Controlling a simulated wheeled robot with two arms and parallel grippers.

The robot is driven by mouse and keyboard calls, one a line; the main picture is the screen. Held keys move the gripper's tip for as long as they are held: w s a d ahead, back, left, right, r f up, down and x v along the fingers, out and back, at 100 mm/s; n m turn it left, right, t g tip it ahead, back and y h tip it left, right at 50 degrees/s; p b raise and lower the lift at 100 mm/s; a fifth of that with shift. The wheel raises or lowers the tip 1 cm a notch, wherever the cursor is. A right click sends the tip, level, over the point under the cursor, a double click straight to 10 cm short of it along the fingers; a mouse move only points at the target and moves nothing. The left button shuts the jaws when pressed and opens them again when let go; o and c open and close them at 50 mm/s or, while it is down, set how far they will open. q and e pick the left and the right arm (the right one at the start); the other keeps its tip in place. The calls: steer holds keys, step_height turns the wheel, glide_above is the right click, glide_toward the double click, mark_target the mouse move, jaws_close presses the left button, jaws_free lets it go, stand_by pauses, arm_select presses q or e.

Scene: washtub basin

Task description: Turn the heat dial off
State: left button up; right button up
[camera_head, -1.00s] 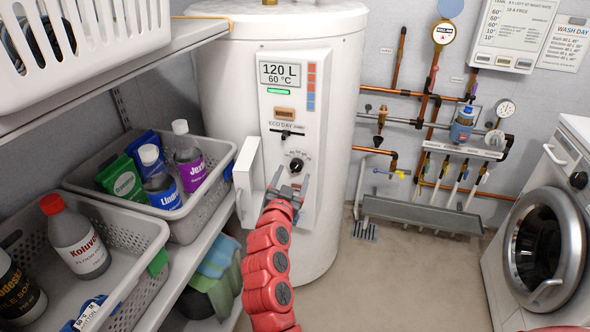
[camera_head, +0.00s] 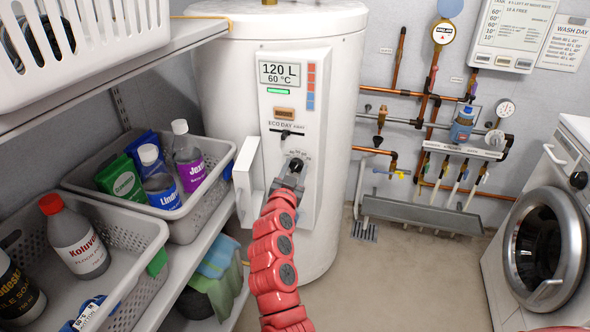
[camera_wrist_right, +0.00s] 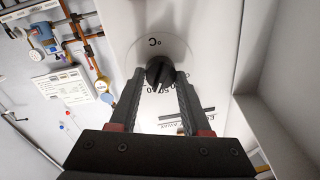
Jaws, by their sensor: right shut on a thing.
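The heat dial (camera_head: 296,164) is a small black knob on the white control panel (camera_head: 308,205) of the water heater. It also shows in the right wrist view (camera_wrist_right: 159,72), with a pale scale around it. My right gripper (camera_head: 292,172) is at the dial, its fingers on either side of the knob and shut on it; the right wrist view shows the fingertips (camera_wrist_right: 160,78) flanking it. The gripper and red arm hide the lower part of the dial in the head view. The panel display (camera_head: 279,74) reads 120 L, 60 °C. My left gripper is not in view.
An open white flap (camera_head: 246,180) stands out left of the dial, close to my right gripper. Shelves with grey baskets (camera_head: 215,205) of bottles are at the left. Pipes and a washing machine (camera_head: 545,250) are at the right. The floor between is clear.

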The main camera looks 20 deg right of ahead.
jaws_close()
steer(key=shift+n, duration=0.3)
steer(key=n, duration=0.1)
steer(key=n+p, duration=0.1)
steer(key=shift+a+r+n, duration=0.15)
steer(key=shift+n, duration=0.15)
steer(key=n+p, duration=0.2)
steer(key=n, duration=0.3)
steer(key=shift+w+a+g, duration=0.1)
steer(key=shift+g, duration=0.2)
steer(key=n+p, duration=0.3)
steer(key=n, duration=0.3)
steer(key=shift+w+a+g, duration=0.1)
steer(key=shift+g, duration=0.2)
steer(key=shift+f+n+h+p, duration=0.15)
steer(key=shift+n+p, duration=0.35)
steer(key=shift+n, duration=0.25)
steer(key=shift+f+n+h+p, duration=0.15)
steer(key=shift+n+p, duration=0.3)
steer(key=shift+n, duration=0.3)
steer(key=shift+r, duration=0.1)
